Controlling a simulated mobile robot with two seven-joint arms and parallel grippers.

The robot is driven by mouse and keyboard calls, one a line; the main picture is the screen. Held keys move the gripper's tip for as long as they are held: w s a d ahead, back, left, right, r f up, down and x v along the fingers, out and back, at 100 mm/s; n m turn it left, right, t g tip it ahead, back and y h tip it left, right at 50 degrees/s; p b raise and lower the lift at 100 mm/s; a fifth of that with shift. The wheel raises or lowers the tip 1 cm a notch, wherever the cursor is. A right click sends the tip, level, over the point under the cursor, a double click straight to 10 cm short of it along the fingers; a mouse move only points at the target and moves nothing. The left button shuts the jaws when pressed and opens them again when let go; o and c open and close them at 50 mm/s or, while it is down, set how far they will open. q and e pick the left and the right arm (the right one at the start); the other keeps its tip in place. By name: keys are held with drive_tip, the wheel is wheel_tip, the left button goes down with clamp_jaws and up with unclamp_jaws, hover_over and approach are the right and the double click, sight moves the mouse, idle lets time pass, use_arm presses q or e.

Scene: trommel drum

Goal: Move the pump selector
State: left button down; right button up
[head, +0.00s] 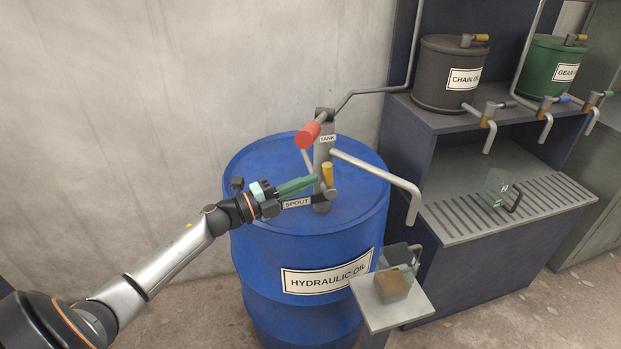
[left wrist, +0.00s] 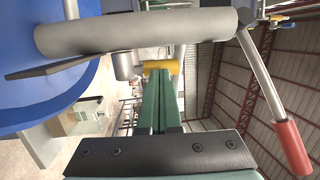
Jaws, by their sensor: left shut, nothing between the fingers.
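The hand pump (head: 322,150) stands on a blue drum labelled HYDRAULIC OIL (head: 255,165). Its selector has a yellow grip (head: 327,173) that stands upright, toward the TANK label (head: 327,139). The SPOUT label (head: 297,203) is to the left of the selector's pivot. My left gripper (head: 314,180), with green fingers, is shut and empty, its tips just left of the yellow grip. In the left wrist view, the yellow grip (left wrist: 160,67) is right at the ends of my shut fingers (left wrist: 162,78); I cannot tell whether they touch. My right gripper is not in view.
The pump's red crank handle (head: 307,134) is just above my fingers. The bent spout pipe (head: 385,174) reaches right, above a clear jug (head: 396,258) on a small stand (head: 412,311). A dispensing bench (head: 460,222) with oil cans is at the right.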

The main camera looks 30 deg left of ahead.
use_arm(q)
drive_tip(key=shift+w+d, duration=0.25)
drive_tip(key=shift+w, duration=0.25)
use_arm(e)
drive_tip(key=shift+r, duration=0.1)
use_arm(q)
drive_tip(key=shift+r, duration=0.1)
